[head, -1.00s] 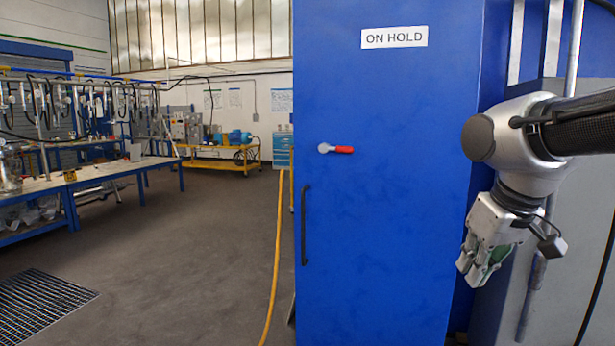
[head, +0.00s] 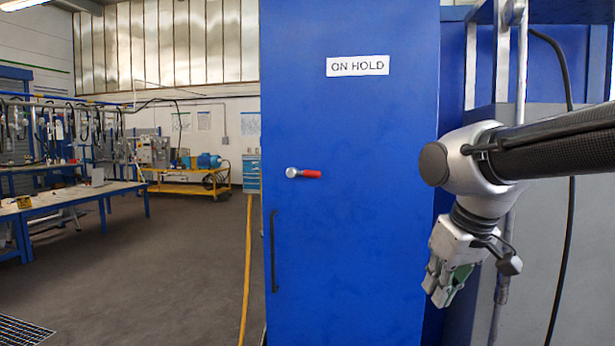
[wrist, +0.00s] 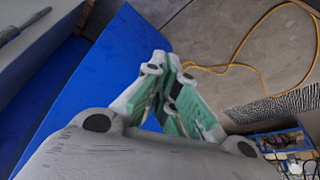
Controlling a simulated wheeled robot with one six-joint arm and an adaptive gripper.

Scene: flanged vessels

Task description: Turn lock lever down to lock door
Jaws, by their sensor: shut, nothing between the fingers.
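The lock lever (head: 304,173) sits on the tall blue door (head: 345,230), with a round silver hub at left and a red handle pointing right, about horizontal. A black vertical pull handle (head: 273,251) is below it, near the door's left edge. My gripper (head: 434,296) hangs to the right of the lever and lower, in front of the door's right edge, pointing down and apart from the lever. In the wrist view my gripper (wrist: 168,62) has its green-padded fingers shut together with nothing between them. The lever does not show in the wrist view.
An "ON HOLD" sign (head: 358,66) is on the upper door. A grey cabinet (head: 540,220) with pipes and a black hose stands at right. A workbench (head: 70,200) and a yellow cart (head: 185,180) stand at left.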

